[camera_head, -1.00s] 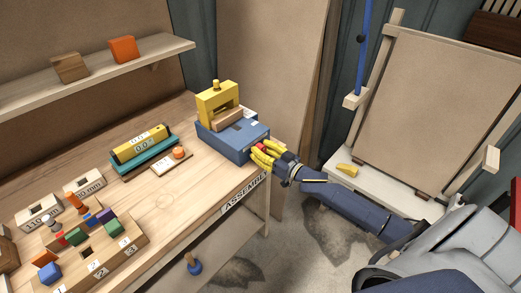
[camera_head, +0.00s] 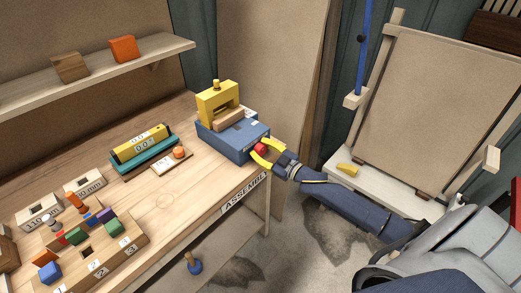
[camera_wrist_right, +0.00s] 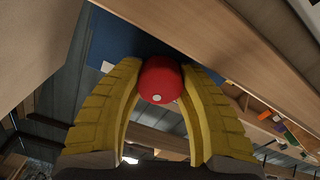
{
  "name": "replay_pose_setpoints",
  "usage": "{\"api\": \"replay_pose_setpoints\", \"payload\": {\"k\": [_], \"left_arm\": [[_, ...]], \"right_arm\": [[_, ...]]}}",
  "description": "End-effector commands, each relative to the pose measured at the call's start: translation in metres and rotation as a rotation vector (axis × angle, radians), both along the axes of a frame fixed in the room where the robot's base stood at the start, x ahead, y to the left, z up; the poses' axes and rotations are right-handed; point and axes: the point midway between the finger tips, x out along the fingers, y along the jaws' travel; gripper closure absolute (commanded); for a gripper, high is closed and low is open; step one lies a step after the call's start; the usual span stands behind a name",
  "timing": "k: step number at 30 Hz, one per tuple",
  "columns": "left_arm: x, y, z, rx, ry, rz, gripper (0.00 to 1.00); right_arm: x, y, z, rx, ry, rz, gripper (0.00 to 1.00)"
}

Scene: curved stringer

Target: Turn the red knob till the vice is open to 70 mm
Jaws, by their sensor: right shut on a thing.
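The vice is a blue block (camera_head: 228,143) at the back right corner of the workbench. A yellow frame (camera_head: 216,97) and a wooden piece (camera_head: 229,119) are on top of it. The red knob (camera_head: 260,148) is on the vice's right end. My right gripper (camera_head: 265,151) has its yellow fingers shut on the knob, one finger on each side. In the right wrist view the red knob (camera_wrist_right: 161,80) sits between the two fingertips (camera_wrist_right: 160,75), with a pale dot on its face. I cannot read the vice's opening. My left gripper is not in view.
A yellow gauge (camera_head: 142,143) reading 0.0 lies in a teal holder. Numbered blocks and a wooden rack (camera_head: 128,243) with coloured pieces fill the front left. The bench middle is clear.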

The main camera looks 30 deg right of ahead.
Motion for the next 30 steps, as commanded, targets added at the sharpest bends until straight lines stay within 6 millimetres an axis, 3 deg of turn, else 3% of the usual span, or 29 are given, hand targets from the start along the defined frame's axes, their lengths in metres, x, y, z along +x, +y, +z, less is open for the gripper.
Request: {"api": "replay_pose_setpoints", "payload": {"k": [19, 20, 27, 30], "left_arm": [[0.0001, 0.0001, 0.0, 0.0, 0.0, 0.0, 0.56], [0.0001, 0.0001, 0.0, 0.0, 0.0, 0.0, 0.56], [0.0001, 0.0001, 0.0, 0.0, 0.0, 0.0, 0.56], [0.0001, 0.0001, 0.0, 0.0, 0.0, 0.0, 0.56]], "right_arm": [[0.0005, 0.0008, 0.002, -0.052, -0.023, 0.002, 0.94], [0.0005, 0.0008, 0.002, -0.051, -0.022, 0.002, 0.62], [0.0002, 0.0005, 0.0011, -0.052, -0.021, 0.001, 0.36], [0.0002, 0.0004, 0.0008, -0.052, -0.021, 0.001, 0.36]]}}
